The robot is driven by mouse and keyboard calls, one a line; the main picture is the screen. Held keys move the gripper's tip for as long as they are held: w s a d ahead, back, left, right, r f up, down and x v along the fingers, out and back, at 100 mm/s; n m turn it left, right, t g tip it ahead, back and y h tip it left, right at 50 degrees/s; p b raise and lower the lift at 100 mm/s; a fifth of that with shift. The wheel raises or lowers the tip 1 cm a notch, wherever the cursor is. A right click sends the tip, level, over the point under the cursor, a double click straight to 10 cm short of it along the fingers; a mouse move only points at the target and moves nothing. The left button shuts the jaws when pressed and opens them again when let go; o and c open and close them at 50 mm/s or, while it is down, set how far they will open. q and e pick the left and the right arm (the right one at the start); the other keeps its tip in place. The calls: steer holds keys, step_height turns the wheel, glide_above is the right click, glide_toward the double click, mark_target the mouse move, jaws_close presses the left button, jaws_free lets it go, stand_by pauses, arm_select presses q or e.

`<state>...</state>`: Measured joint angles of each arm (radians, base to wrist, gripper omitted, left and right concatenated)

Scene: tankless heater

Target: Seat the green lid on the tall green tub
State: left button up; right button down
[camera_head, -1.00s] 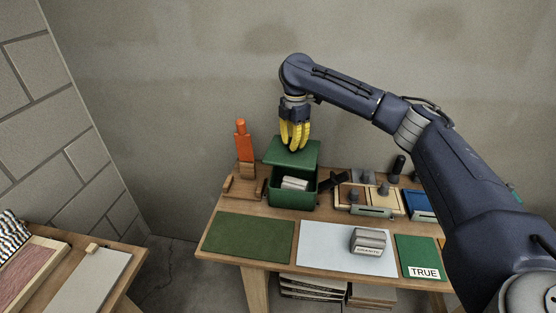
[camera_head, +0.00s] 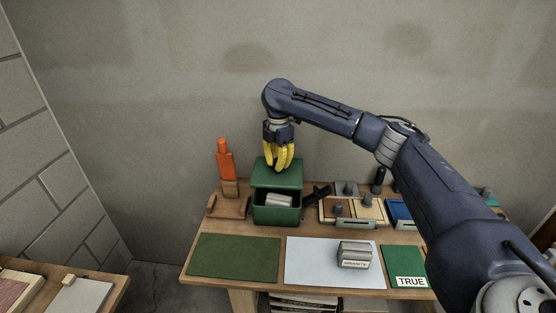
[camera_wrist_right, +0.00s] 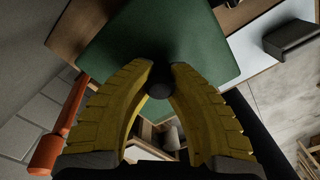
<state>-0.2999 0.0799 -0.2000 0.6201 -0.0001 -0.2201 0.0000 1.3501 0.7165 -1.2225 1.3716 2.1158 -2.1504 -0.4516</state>
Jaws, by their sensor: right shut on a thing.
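The green lid (camera_head: 270,178) hangs over the rear part of the tall green tub (camera_head: 275,216), apart from its front rim. My right gripper (camera_head: 279,166) is shut on the lid's knob. In the right wrist view the yellow fingers (camera_wrist_right: 160,82) close around the dark knob (camera_wrist_right: 160,78), with the green lid (camera_wrist_right: 205,45) beyond. A grey block (camera_head: 279,200) shows inside the tub's open front. The lid hides the tub's back rim. My left gripper is out of view.
An orange-handled tool (camera_head: 224,160) stands left of the tub. A black item (camera_head: 319,192) and a pale tray with knobs (camera_head: 352,211) are to the right. A grey block (camera_head: 354,254) sits on the white mat (camera_head: 305,262). The dark green mat (camera_head: 235,257) is bare.

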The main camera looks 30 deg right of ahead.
steer(key=shift+f, duration=1.6)
steer(key=shift+f, duration=0.25)
steer(key=shift+f, duration=1.5)
steer(key=shift+f, duration=0.75)
stand_by(0.7)
steer(key=c, duration=1.3)
jaws_free()
step_height(320, 180, up, 12)
